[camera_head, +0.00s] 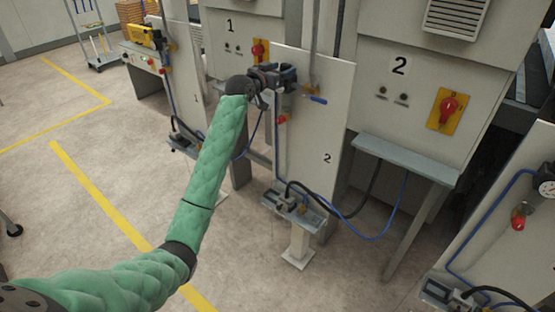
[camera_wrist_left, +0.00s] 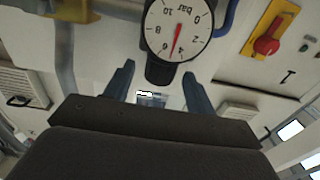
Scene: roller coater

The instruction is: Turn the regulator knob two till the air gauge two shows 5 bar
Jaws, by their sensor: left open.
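Panel two (camera_head: 325,150) is a pale upright board marked "2" in the head view. My left gripper (camera_head: 281,78) is at its upper left edge and hides the gauge and knob there. In the left wrist view, which is upside down, the round white air gauge (camera_wrist_left: 188,15) is marked in bar. Its red needle points between 4 and 6, near 5. The dark regulator knob (camera_wrist_left: 158,72) shows below the dial, between the spread fingers of my left gripper (camera_wrist_left: 158,69). The fingers are open, with gaps on both sides of the knob. My right gripper is not in view.
A blue-handled valve (camera_head: 318,99) is on a pipe just right of the gripper. A red part (camera_head: 282,120) is below it. Machine two has a red switch (camera_head: 447,108) and a grey shelf (camera_head: 405,157). Blue and black hoses hang below.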

